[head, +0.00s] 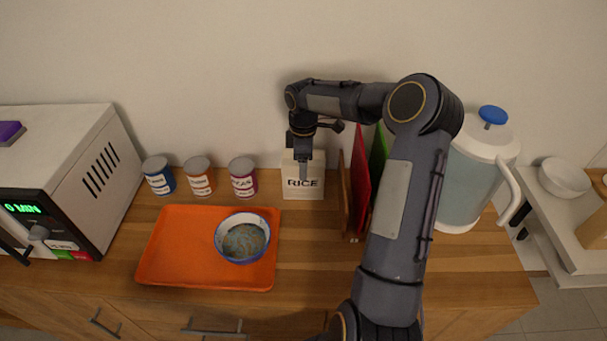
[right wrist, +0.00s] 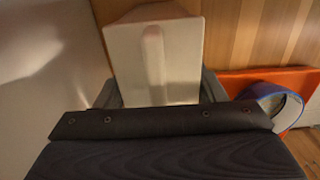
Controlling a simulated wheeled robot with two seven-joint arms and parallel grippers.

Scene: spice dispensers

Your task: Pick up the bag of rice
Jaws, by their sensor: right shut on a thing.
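The bag of rice (head: 303,188) is a white box-shaped pack with the word RICE on its front. It stands at the back of the wooden counter against the wall. My right gripper (head: 303,160) points down over its top and is shut on it. In the right wrist view the white top of the bag (right wrist: 155,55) lies between the two fingers (right wrist: 162,92). I cannot tell whether the bag's base is off the counter. My left gripper is not in view.
An orange tray (head: 160,262) holds a blue-rimmed bowl (head: 242,238). Several spice tins (head: 199,177) stand left of the bag. A rack with red and green boards (head: 361,180) stands close on its right. A microwave (head: 60,170) and a water jug (head: 475,175) flank the counter.

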